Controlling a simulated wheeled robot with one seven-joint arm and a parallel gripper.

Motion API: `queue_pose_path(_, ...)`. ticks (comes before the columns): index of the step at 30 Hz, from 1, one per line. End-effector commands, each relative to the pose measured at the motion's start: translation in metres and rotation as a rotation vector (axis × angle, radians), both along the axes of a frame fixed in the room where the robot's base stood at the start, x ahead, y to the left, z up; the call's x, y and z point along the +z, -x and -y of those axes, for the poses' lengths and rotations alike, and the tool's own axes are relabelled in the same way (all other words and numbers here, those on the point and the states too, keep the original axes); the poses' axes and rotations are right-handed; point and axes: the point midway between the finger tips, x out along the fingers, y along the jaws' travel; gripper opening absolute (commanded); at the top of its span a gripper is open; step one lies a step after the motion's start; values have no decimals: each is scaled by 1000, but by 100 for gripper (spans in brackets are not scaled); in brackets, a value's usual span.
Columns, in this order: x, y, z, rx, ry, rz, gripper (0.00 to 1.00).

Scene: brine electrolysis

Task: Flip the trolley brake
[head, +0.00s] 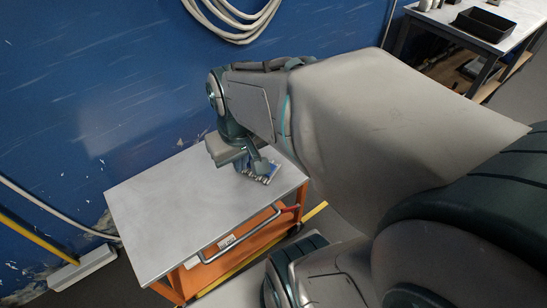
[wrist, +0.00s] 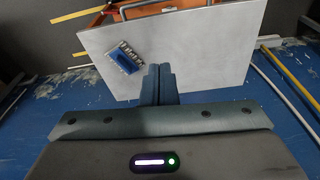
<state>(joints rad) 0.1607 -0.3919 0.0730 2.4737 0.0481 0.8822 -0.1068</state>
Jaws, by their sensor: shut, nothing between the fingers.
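The trolley has an orange body (head: 250,243) and a flat grey metal top (head: 165,210), with a bar handle (head: 235,238) along its near side. In the wrist view its top (wrist: 195,50) fills the upper middle. My gripper (head: 257,168) is over the far right part of the top. In the wrist view its two fingers (wrist: 158,68) are together with nothing between them. A small red part (head: 290,208) shows at the trolley's right end; I cannot tell whether it is the brake. No brake lever can be made out clearly.
A small blue and clear pack (wrist: 125,57) lies on the trolley top beside my fingers. A blue wall (head: 100,90) with a coiled hose (head: 235,30) stands behind. A bench (head: 455,25) with a black tray (head: 484,24) is at the upper right.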

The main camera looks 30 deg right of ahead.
Motion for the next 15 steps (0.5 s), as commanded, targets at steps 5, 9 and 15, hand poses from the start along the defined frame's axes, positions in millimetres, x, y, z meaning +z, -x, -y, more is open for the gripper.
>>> queue_pose_path(5, -69, -15, 31, -12, -37, -90, 0)
queue_pose_path(9, -115, -24, 55, -11, -95, -138, 0)
queue_pose_path(15, -180, -31, 92, -8, -215, -162, 0)
